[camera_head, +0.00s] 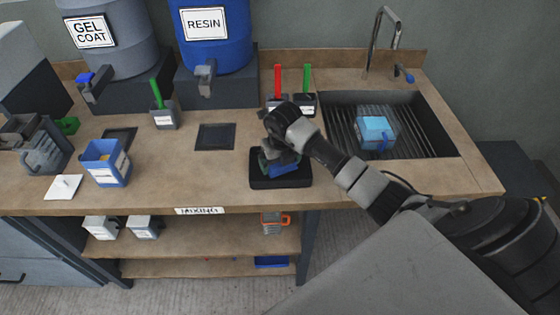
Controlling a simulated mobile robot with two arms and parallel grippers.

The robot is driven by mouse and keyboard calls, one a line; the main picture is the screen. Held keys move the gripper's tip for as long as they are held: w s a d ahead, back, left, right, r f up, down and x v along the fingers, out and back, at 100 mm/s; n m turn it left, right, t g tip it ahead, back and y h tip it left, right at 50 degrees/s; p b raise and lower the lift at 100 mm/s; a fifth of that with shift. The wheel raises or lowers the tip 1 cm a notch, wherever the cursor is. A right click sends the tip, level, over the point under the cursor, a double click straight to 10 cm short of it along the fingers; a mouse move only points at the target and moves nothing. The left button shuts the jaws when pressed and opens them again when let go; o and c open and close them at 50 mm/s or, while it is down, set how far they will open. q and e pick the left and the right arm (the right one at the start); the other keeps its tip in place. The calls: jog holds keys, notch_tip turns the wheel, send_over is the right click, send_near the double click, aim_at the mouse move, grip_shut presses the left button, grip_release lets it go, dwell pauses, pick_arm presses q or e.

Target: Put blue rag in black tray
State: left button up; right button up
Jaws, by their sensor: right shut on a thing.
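The black tray (257,182) lies near the front edge of the wooden bench, right of the middle of the bench. My right gripper (279,163) reaches in from the right and points down over the tray. It is shut on the blue rag (291,171), which shows under and beside the fingers, inside the tray's outline. I cannot tell whether the rag touches the tray floor. The gripper hides part of the tray and rag. My left gripper is not in view.
A sink (432,125) with a light blue box-like item (375,130) is at right. Small cups (305,104) with red and green handles stand behind the tray. A blue container (106,163) and white pad (64,187) are at left.

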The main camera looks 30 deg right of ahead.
jog(key=shift+f, duration=0.6)
jog(key=shift+f, duration=0.1)
jog(key=o, duration=0.6)
notch_tip(320, 180, up, 12)
jog(key=s+b, duration=0.1)
jog(key=b, duration=0.1)
jog(key=shift+s, duration=0.2)
jog(key=shift+a, duration=0.1)
